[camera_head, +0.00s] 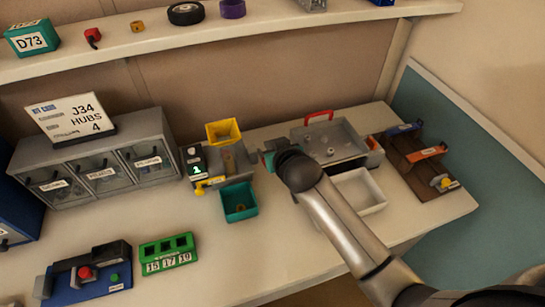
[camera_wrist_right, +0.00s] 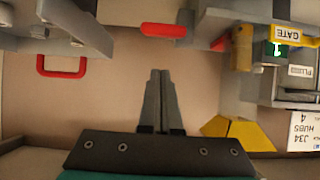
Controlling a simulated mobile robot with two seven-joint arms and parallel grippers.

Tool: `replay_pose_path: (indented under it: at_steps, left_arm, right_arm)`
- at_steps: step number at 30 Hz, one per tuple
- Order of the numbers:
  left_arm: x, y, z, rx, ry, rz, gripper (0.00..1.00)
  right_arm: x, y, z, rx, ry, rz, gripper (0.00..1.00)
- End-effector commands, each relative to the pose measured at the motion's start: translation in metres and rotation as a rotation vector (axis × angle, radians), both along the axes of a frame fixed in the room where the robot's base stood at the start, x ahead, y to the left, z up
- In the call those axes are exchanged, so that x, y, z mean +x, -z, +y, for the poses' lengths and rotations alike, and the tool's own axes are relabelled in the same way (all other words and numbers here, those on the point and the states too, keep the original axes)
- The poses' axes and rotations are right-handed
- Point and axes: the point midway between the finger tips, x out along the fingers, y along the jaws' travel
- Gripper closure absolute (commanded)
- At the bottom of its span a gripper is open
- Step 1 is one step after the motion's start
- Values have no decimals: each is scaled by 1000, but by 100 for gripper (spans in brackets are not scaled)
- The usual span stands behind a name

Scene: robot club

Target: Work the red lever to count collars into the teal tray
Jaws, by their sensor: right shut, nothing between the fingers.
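The dispenser has a yellow hopper (camera_head: 223,131), a small display reading 1 (camera_head: 196,169) and a yellow gate tab (camera_head: 207,185). The teal tray (camera_head: 240,214) stands in front of it, with a small brassy piece inside, probably a collar. In the right wrist view a red bar (camera_wrist_right: 163,30), apparently the lever, sticks out from the dispenser's side. My right gripper (camera_wrist_right: 160,72) is shut and empty, its tips apart from the bar. In the head view my right wrist covers the area right of the dispenser and hides the lever. My left gripper is out of view.
A grey bin with a red handle (camera_head: 318,116) stands right of my wrist, with a white tray (camera_head: 372,203) in front. Grey drawers (camera_head: 148,166) stand left of the dispenser. A green numbered block (camera_head: 168,253) is at the front.

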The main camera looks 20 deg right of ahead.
Motion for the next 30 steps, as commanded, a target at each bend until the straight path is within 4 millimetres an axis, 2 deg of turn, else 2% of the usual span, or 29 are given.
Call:
replay_pose_path:
  at_steps: [1,7,20,30]
  left_arm:
    - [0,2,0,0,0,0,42]
    - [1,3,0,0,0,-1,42]
    - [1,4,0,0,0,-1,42]
    - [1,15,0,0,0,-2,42]
  right_arm:
    - [-5,12,0,0,0,10,100]
    - [-10,28,0,-1,-1,6,100]
    - [-11,30,0,0,0,4,100]
    - [-14,35,0,2,0,-45,100]
